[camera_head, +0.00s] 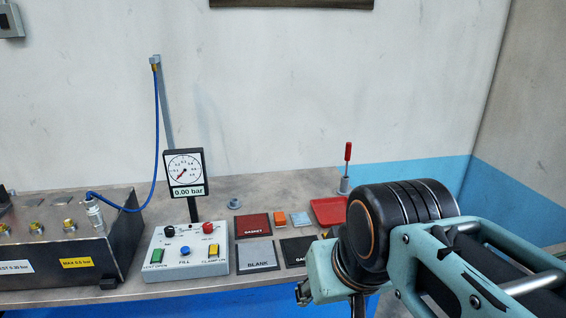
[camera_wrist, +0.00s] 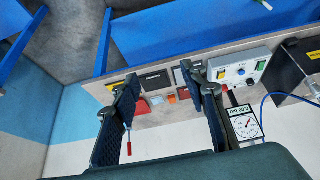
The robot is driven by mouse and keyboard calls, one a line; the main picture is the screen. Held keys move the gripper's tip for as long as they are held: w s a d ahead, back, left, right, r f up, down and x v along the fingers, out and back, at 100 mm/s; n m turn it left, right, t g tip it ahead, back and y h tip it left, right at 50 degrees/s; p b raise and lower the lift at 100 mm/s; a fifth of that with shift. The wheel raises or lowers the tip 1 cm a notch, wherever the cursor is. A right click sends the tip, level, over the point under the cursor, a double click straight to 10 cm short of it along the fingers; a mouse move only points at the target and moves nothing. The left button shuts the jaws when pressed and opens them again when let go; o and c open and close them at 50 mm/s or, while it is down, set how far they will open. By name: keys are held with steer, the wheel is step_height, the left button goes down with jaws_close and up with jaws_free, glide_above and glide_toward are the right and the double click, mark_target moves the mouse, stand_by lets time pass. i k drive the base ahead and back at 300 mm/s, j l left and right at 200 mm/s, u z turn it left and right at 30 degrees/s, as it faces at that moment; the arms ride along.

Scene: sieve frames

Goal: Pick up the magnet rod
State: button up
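A thin rod with a red handle (camera_head: 348,151), which I take to be the magnet rod, stands upright in a small grey holder (camera_head: 344,185) at the back right of the bench. In the wrist view, its red handle (camera_wrist: 129,149) shows just beside the left finger, and the holder end is hidden behind that finger. My gripper (camera_wrist: 162,82) is open, its two fingers wide apart with nothing between them in contact. In the head view, my arm covers most of the gripper, in front of the bench and right of the control box.
A red tray (camera_head: 328,212) lies in front of the holder, partly hidden by my arm. Flat plates (camera_head: 257,256), an orange block (camera_head: 280,218), a control box (camera_head: 187,254) with a gauge (camera_head: 185,170), and a metal rig (camera_head: 110,240) with a blue hose stand to the left. A wall stands behind.

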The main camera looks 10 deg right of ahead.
mark_target(348, 147)
steer(key=i+l, duration=0.2)
steer(key=l, duration=0.2)
steer(key=i+l, duration=0.2)
steer(key=l, duration=0.15)
steer(key=i+l, duration=0.2)
steer(key=l, duration=0.2)
steer(key=i+l, duration=0.2)
steer(key=l, duration=0.15)
